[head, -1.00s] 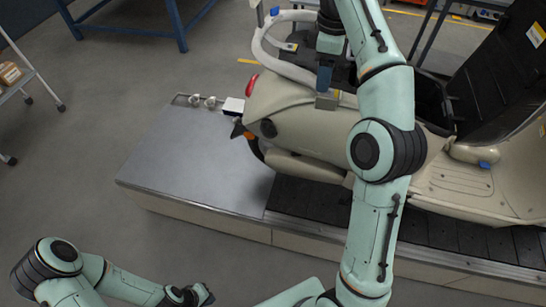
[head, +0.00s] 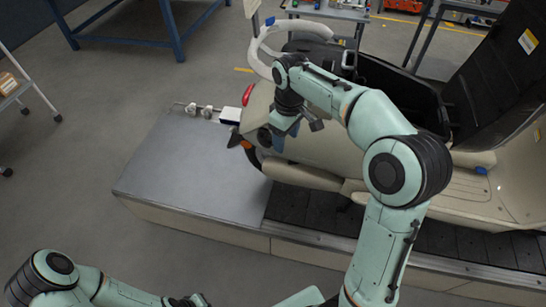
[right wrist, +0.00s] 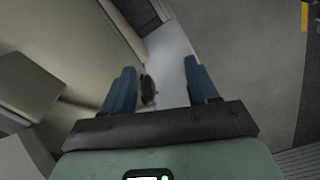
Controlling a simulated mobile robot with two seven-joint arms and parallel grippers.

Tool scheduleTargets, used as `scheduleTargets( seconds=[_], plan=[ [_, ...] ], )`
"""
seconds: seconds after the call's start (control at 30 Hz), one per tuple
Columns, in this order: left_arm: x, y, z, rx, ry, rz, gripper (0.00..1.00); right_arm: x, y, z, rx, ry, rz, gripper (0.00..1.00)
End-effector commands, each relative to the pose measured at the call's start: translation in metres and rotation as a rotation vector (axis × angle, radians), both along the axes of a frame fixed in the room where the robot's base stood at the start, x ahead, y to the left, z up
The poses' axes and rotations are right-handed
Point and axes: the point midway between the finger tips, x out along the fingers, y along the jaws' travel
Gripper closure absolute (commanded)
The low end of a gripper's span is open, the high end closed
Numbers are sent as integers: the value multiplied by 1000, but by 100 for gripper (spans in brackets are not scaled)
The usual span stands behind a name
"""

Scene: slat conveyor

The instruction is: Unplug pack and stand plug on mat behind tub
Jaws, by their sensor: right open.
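My right gripper (head: 282,143) is open, with its blue fingers low beside the rear of the beige scooter (head: 325,150). In the right wrist view the open gripper (right wrist: 160,82) has nothing between its fingertips; a small dark oval part (right wrist: 147,90) lies below, by the scooter body. The black tub (head: 408,88) is open at the top of the scooter, partly hidden by my right arm. I cannot make out the pack, its plug or the mat. My left gripper (head: 190,301) is at the bottom edge, cut off, and its jaws are unclear.
The scooter stands on the dark slat conveyor (head: 300,206). A bare grey metal plate (head: 195,175) is at its left end, with small fittings and a white box (head: 230,115) at the back edge. A pale grab rail (head: 262,45) curves above the scooter's rear.

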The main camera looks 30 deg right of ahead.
Motion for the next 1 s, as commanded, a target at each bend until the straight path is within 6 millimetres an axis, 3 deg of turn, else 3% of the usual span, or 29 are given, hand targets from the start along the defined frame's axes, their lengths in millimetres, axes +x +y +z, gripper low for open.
scheduleTargets(
  seconds=[0.2, 0.43, 1.0],
  plan=[
    [0, 0, 0, 0, 0, 0, 100, 1, 19, -40, 1, 1, -93, 41],
    [0, 0, 0, 0, 0, 0, 100, 3, 33, -68, 3, -4, -168, 41],
    [0, 0, 0, 0, 0, 0, 100, 3, 38, -78, 4, -7, -196, 41]
  ],
)
